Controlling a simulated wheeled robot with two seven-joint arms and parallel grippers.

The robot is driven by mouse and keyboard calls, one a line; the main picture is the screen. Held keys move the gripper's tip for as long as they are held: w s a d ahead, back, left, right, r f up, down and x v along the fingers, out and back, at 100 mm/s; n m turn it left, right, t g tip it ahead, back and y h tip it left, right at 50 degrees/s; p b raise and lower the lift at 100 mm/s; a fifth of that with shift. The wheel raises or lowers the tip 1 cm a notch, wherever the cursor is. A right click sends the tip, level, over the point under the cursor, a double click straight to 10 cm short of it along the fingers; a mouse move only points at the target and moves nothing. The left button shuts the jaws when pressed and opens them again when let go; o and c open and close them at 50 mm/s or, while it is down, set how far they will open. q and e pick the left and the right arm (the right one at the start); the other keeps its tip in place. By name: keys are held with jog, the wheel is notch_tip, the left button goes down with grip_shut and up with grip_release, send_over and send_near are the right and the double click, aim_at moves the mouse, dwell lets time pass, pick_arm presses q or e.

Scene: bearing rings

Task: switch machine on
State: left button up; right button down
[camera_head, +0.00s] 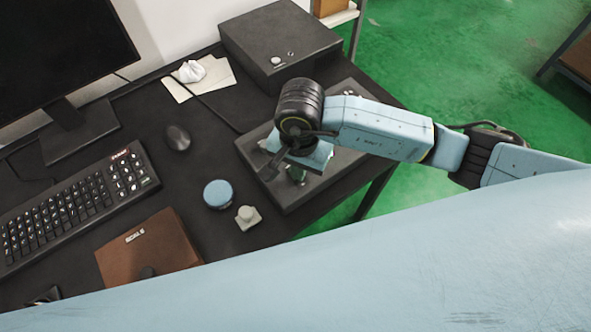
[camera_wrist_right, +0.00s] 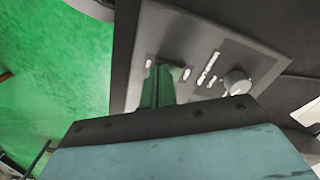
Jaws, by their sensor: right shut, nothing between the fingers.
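A low dark grey machine (camera_head: 335,168) sits at the right edge of the desk, partly covered by my right arm. In the right wrist view its panel (camera_wrist_right: 190,45) carries a round grey knob (camera_wrist_right: 237,82) and several small pale marks or slots. My right gripper (camera_head: 298,178) is over the machine, pointing down. Its green fingers (camera_wrist_right: 158,86) are shut and empty, at the near edge of the panel, left of the knob. I cannot tell whether the fingertips touch the panel. My left gripper is not in view.
A black box (camera_head: 282,30) stands behind the machine. A round blue-topped container (camera_head: 217,194), a small pale knobbed piece (camera_head: 248,217), a mouse (camera_head: 177,137), a keyboard (camera_head: 75,205) and a brown notebook (camera_head: 150,249) lie to the left. Green floor is right of the desk.

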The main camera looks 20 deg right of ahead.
jog(key=shift+r+p, duration=1.5)
jog(key=shift+r, duration=1.05)
jog(key=shift+r+p, duration=0.45)
jog(key=shift+r, duration=0.4)
jog(key=shift+a, duration=0.1)
